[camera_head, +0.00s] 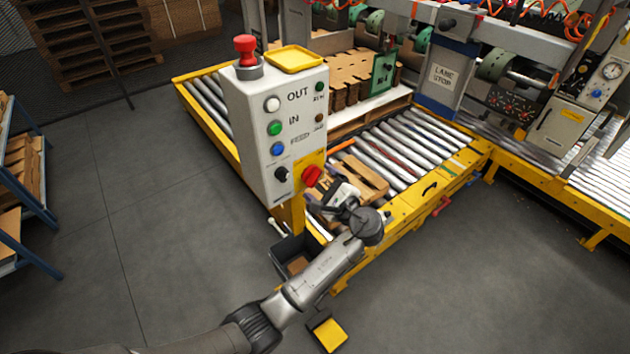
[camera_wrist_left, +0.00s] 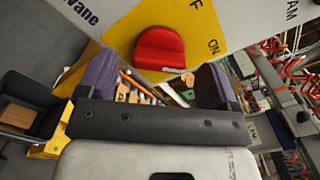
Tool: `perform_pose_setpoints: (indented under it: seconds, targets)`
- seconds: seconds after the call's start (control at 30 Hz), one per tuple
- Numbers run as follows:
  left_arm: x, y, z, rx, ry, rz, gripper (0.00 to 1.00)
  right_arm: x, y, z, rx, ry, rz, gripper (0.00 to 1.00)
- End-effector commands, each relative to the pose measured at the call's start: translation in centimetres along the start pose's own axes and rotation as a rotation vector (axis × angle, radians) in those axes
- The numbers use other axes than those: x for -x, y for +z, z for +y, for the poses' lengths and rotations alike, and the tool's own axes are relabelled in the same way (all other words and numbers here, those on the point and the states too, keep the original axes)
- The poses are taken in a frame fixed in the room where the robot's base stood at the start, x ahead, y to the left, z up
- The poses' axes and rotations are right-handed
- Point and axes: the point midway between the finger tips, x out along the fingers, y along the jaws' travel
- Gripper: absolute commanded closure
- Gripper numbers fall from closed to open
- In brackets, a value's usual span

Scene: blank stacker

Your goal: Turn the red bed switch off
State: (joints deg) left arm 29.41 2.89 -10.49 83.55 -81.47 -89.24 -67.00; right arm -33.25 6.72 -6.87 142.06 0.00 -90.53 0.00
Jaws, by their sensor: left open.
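The red bed switch (camera_head: 312,176) is a rounded red knob on a yellow plate, low on the right of the grey control box (camera_head: 279,135). In the left wrist view the knob (camera_wrist_left: 160,48) is large, with "ON" lettered to its right and part of another word above. My left gripper (camera_head: 327,190) is just in front of the switch at the box's lower right. In the wrist view its two dark fingers (camera_wrist_left: 156,78) are apart, on either side below the knob, with nothing between them. The knob looks clear of both fingers. My right gripper is not in view.
A red mushroom button (camera_head: 245,50) and a yellow tray (camera_head: 295,59) sit on top of the box. White and green buttons and a black knob (camera_head: 281,174) are on its face. A roller conveyor (camera_head: 400,140) with yellow rails runs behind. Grey floor is open at left.

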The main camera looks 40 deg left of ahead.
Motion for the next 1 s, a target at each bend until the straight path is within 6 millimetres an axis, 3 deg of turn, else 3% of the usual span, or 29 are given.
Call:
perform_pose_setpoints:
  seconds: [0.3, 0.67, 1.0]
  targets:
    - [-2.4, 0.0, 0.0, 0.000, 0.000, 0.000, 0.15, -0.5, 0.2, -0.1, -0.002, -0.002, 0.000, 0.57]
    - [-2.6, 0.0, 0.0, 0.000, 0.000, 0.000, 0.16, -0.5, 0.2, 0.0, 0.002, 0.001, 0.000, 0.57]
    - [-2.6, 0.0, 0.0, 0.000, 0.000, 0.000, 0.48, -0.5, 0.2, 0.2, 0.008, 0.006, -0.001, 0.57]
